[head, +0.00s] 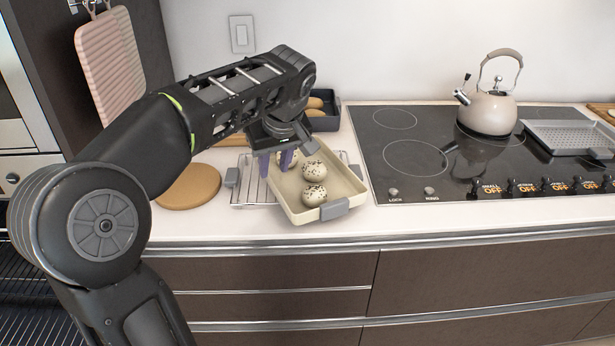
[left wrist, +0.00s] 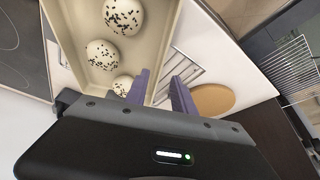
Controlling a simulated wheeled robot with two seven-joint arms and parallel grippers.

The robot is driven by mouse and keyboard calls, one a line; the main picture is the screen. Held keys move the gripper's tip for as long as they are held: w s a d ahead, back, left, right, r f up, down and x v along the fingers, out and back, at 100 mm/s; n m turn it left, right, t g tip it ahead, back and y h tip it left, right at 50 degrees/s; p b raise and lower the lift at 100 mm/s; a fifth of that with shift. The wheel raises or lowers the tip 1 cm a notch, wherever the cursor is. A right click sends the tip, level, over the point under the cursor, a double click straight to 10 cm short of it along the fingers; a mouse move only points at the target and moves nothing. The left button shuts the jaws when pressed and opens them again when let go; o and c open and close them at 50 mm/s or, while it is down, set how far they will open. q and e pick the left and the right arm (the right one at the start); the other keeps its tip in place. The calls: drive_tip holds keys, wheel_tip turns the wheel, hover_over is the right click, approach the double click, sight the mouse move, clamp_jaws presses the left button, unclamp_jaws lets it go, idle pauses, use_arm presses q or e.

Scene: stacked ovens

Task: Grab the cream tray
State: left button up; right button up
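The cream tray (head: 347,184) is on the counter left of the cooktop, turned at an angle and overlapping a wire rack. It has a grey handle (head: 334,209) at its near end and holds speckled round buns (head: 314,195). The tray also shows in the left wrist view (left wrist: 72,62). My left gripper (head: 275,163) points down at the tray's left side. Its two purple fingers (left wrist: 160,92) are apart, one inside the tray and one outside, with the side wall between them. I see no firm grip on the wall. My right gripper is out of view.
The wire rack (head: 245,190) lies under and left of the tray. A round wooden board (head: 189,187) is further left. The cooktop (head: 400,135) is to the right, with a kettle (head: 487,113) and a grey tray (head: 570,138).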

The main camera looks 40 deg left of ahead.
use_arm(q)
drive_tip(key=shift+w+a+f, duration=0.1)
drive_tip(key=shift+f, duration=0.2)
drive_tip(key=shift+x, duration=2.65)
clamp_jaws()
drive_tip(key=shift+r, duration=0.1)
